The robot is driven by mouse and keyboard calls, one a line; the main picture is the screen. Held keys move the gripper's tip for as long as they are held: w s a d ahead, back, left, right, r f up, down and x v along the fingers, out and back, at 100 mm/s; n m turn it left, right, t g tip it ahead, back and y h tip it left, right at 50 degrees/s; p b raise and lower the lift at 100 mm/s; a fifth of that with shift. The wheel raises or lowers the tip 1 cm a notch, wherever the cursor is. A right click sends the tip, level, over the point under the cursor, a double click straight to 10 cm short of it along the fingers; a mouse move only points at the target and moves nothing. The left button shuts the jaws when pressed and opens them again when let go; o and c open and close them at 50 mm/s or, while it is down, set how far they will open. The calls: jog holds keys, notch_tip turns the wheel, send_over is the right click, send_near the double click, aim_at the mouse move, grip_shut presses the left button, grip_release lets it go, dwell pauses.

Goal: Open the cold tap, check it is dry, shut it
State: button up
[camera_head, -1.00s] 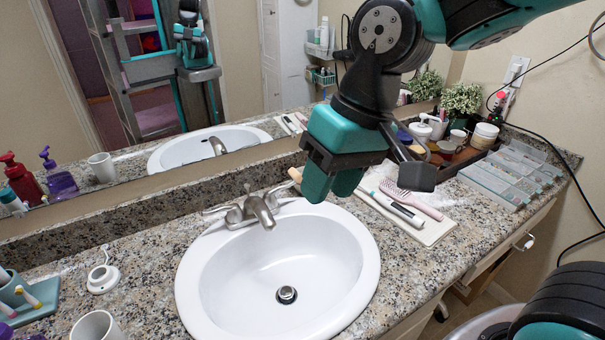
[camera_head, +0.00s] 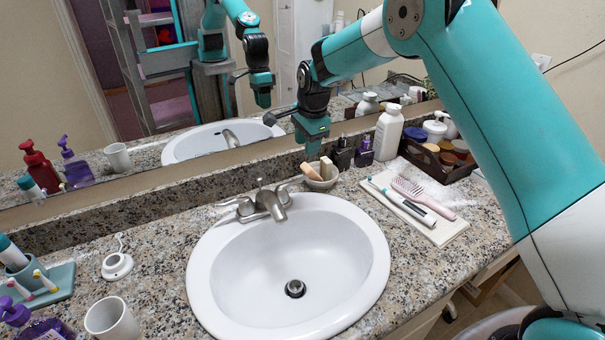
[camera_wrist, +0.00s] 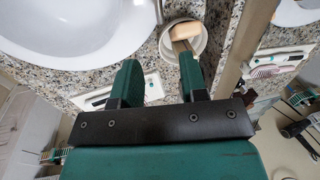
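The metal tap has its spout (camera_head: 270,203) at the back rim of the white sink (camera_head: 205,275). A left handle (camera_head: 240,206) and a right handle (camera_head: 289,188) flank the spout. I see no hot or cold marks. No water stream shows from the spout, and the basin looks empty. My gripper (camera_head: 313,150) hangs above and behind the right handle, over the soap bowl, apart from the tap. In the wrist view its two fingers (camera_wrist: 156,76) are spread with nothing held between them. There, a sliver of metal at the sink edge may be a handle.
A small bowl (camera_head: 322,184) with soap and a brush stands right of the tap. Dark bottles (camera_head: 343,155) and a white bottle (camera_head: 388,132) stand behind. A mat (camera_head: 452,231) with a hairbrush lies right. The mirror (camera_head: 270,140) closes the back. A mug (camera_head: 112,320) stands front left.

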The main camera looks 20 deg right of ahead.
aim_at(303, 178)
jog(key=f, duration=0.4)
jog(key=w+f+p, duration=0.1)
jog(key=f, duration=0.2)
jog(key=w+f, duration=0.1)
jog(key=f, duration=0.3)
jog(key=shift+w+a+f, duration=0.1)
jog(key=shift+a+f, duration=0.2)
grip_shut()
